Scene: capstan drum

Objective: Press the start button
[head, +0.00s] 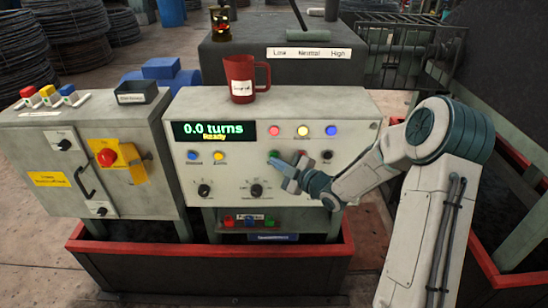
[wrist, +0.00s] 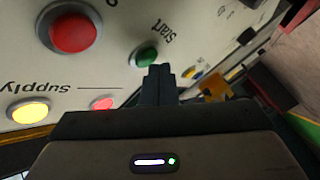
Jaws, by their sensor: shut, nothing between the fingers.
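The green start button (wrist: 147,56), marked "Start", is on the pale control panel (head: 225,180). It also shows in the head view (head: 274,154), partly behind my fingertips. My gripper (head: 272,161) is shut and empty, with its fingers pointing at the panel. In the wrist view the fingertips (wrist: 161,70) are just beside and below the green button. I cannot tell whether they touch it. The panel's display (head: 214,132) reads "0.0 turns" and "Ready".
A red mug (head: 240,75) stands on top of the panel housing. A red button (wrist: 73,31) and a yellow one (wrist: 28,111) lie near my fingers. A red mushroom button (head: 107,157) on a yellow plate is on the left cabinet. Knobs (head: 256,190) sit below.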

